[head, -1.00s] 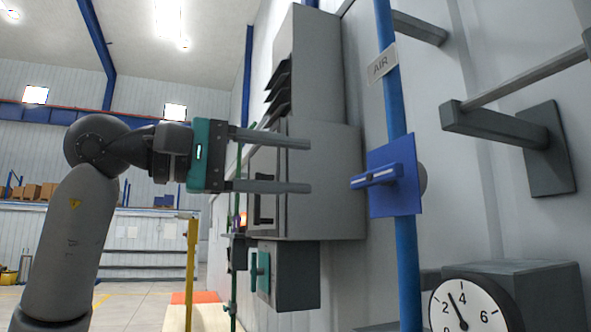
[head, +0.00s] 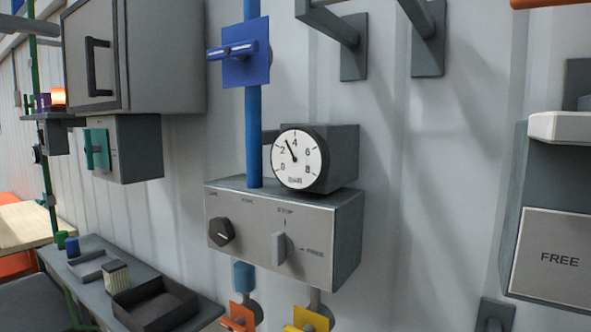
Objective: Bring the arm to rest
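My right gripper is not in view.
A grey control box (head: 345,235) with a dial gauge (head: 297,158) stands out from the wall. A blue pipe (head: 253,125) carries a blue valve (head: 245,52). A shelf (head: 90,255) holds a dark tray (head: 155,308). A FREE panel (head: 555,255) is at right.

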